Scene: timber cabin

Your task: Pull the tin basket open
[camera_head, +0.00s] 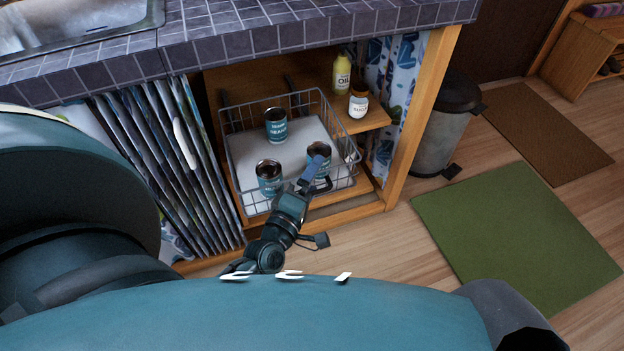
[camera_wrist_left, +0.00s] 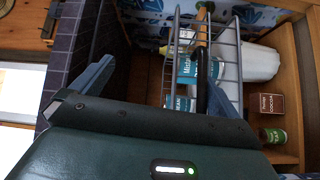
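The tin basket (camera_head: 236,163) is a grey wire basket on a low shelf under the counter, holding three tins with teal labels, one at the back (camera_head: 276,128) and two at the front (camera_head: 269,180). My left gripper (camera_head: 314,178) is at the basket's front right, by a dark handle-like part. In the left wrist view the gripper (camera_wrist_left: 160,80) has its fingers spread wide, with part of the wire basket (camera_wrist_left: 228,62) and tins (camera_wrist_left: 186,72) beyond them. I cannot tell whether a finger touches the wire. My right gripper is not in view.
A yellow oil bottle (camera_head: 341,75) and a white-labelled bottle (camera_head: 358,103) stand on the shelf right of the basket. A patterned curtain (camera_head: 180,165) hangs at left, a wooden post (camera_head: 425,110) at right. A bin (camera_head: 440,130) and green mat (camera_head: 515,225) lie beyond.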

